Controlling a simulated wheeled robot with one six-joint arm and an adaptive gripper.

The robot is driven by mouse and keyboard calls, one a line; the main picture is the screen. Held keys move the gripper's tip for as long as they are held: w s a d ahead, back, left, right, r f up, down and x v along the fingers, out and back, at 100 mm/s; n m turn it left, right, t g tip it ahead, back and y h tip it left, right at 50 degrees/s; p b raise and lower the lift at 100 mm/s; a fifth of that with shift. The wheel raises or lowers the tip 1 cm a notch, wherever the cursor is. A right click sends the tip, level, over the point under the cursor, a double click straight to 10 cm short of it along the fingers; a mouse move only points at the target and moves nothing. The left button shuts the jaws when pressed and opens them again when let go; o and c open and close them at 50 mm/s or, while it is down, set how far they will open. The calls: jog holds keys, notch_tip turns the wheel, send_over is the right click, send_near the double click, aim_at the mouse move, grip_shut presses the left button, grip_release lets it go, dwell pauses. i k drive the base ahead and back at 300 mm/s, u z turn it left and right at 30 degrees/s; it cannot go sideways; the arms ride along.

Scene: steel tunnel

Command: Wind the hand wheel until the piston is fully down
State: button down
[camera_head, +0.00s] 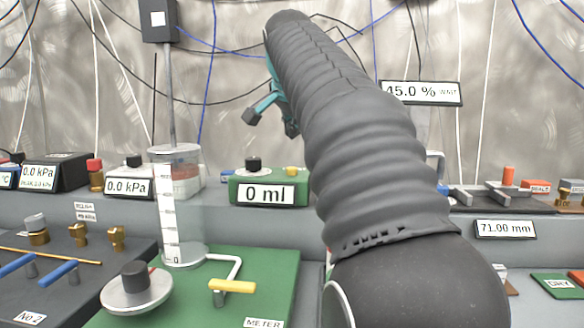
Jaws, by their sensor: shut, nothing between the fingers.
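A silver hand wheel (150,290) with a black knob (134,274) sits on the green base at the lower left. Behind it stands a clear cylinder (192,235) with a white scale strip. A reddish band that looks like the piston (186,172) shows near the cylinder's top, well above the 0 mark. My gripper (270,122), with teal fingers and dark tips, is raised at upper centre, above and to the right of the wheel and clear of it. It is shut and empty. My grey sleeved arm hides the middle right of the bench.
A white bent pipe with a yellow lever (232,286) stands right of the wheel. A dark panel with blue levers (58,272) lies to the left. A "0 ml" display (267,194) is behind. Cables hang in front of the steel wall.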

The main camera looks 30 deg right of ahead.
aim_at(140, 288)
jog(key=k, duration=1)
